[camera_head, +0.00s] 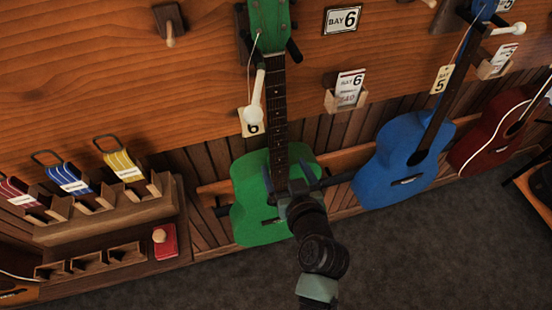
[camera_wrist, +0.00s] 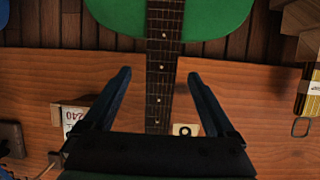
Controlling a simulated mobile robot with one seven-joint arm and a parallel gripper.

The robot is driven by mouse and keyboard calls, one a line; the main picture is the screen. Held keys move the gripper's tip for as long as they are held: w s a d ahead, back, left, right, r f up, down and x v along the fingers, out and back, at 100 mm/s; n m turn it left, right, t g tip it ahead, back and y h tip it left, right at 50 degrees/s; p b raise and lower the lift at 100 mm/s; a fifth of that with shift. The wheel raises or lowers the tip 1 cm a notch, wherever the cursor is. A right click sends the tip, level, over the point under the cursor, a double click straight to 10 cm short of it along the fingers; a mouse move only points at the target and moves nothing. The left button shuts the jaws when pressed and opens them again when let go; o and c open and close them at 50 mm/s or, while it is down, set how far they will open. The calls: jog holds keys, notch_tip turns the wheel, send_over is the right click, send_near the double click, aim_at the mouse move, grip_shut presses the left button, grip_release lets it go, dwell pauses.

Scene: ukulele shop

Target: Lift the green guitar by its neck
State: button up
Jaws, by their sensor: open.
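The green guitar (camera_head: 248,212) hangs upright on the wooden wall, its headstock at the top of the head view and its dark neck (camera_head: 279,110) running down to the body. My gripper (camera_head: 288,175) is in front of the guitar, near where the neck meets the body. In the wrist view the picture is turned over, with the green body (camera_wrist: 215,12) at the top. There the neck (camera_wrist: 161,75) runs between the two open fingers, with a gap on each side. My wrist hides part of the body and the neck's far end.
A tag (camera_head: 251,122) and a pale peg (camera_head: 258,88) are beside the neck. The blue guitar (camera_head: 388,172) and red guitar (camera_head: 490,135) hang to the right. A wooden rack (camera_head: 110,215) with coloured packets stands left. Grey floor (camera_head: 400,260) below is clear.

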aim_at(280, 158)
jog(key=shift+w+a+p, duration=0.15)
jog(key=shift+w+p, duration=0.2)
jog(key=shift+w, duration=0.1)
jog(key=shift+p+x, duration=0.75)
jog(key=shift+x, duration=1.55)
jog(key=shift+f, duration=0.15)
jog(key=shift+s, duration=0.1)
grip_shut()
jog(key=shift+r, duration=0.3)
